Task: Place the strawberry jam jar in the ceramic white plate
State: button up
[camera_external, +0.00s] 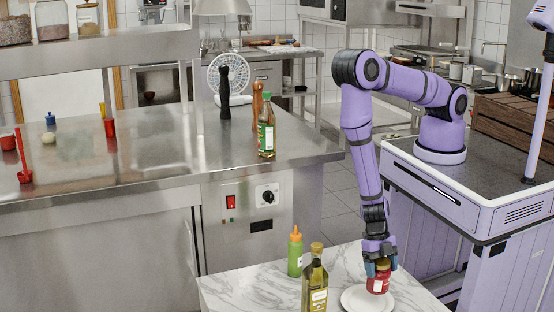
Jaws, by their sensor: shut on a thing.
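The strawberry jam jar (378,284) is small and red with a pale label. My gripper (378,268) points down from above and is shut on the jar near its top. The jar is upright over the right part of the ceramic white plate (354,301), which lies on the marble-topped table (238,290). I cannot tell whether the jar's base touches the plate. The gripper fingers cover the top of the jar, and the jar hides part of the plate.
A green squeeze bottle (295,252) with an orange cap and an oil bottle (315,281) stand left of the plate. A steel counter (150,165) behind holds another bottle (266,135) and pepper mills. The table's left part is bare.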

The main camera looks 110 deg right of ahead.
jog(key=shift+w+a+f, duration=0.2)
jog(key=shift+w+f, duration=0.7)
jog(key=shift+f, duration=0.05)
jog(key=shift+w+a+f, duration=0.2)
jog(key=shift+w+f, duration=0.7)
jog(key=shift+f, duration=0.05)
jog(key=shift+f, duration=0.15)
jog(key=o, duration=1.3)
jog(key=shift+c, duration=0.2)
